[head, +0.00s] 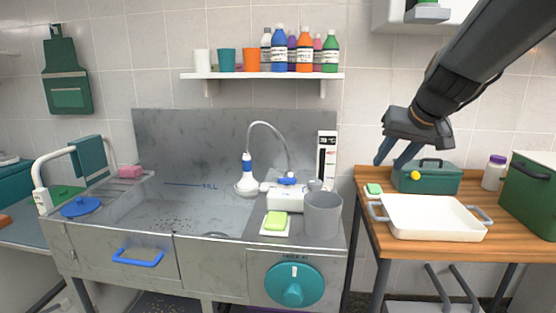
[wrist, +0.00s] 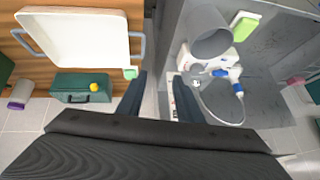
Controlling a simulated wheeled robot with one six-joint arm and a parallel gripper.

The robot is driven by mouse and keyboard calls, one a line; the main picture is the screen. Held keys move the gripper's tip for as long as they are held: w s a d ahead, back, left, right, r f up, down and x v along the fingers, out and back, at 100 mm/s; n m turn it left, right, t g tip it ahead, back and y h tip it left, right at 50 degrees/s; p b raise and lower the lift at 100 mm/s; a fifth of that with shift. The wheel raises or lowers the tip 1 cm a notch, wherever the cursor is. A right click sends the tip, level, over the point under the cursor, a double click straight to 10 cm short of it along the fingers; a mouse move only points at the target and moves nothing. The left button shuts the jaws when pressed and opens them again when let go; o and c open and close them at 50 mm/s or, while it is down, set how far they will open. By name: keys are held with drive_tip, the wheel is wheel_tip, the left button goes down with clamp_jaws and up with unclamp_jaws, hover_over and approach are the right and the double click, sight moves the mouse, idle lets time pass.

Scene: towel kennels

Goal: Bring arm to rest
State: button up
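My arm comes in from the upper right in the head view. My gripper (head: 390,160) points down and left, in the air in front of the tiled wall, at the left of the wooden table's space. Its two blue-grey fingers are apart. In the wrist view my gripper (wrist: 159,90) also shows its fingers spread, with only floor and the gap between table and sink behind them. Nothing is held. From the head view I cannot tell the exact height of the fingers above the green toolbox (head: 428,178).
The wooden table (head: 460,247) bears a white tray (head: 432,218), a small green-white block (head: 373,189), a jar (head: 493,173) and a green case (head: 532,195). The steel sink (head: 150,215) with a grey cup (head: 322,215) stands left. A bottle shelf (head: 262,75) hangs behind.

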drive_tip(key=s+a+f+g, duration=0.3)
drive_tip(key=s+a+f, duration=0.1)
drive_tip(key=s+f, duration=0.7)
drive_tip(key=s+a+f+n+g+h, duration=0.1)
drive_tip(key=s+a+f+g, duration=0.3)
drive_tip(key=s+f, duration=0.8)
drive_tip(key=shift+s+f+n, duration=0.15)
drive_tip(key=shift+s+n, duration=0.15)
drive_tip(key=shift+s, duration=0.05)
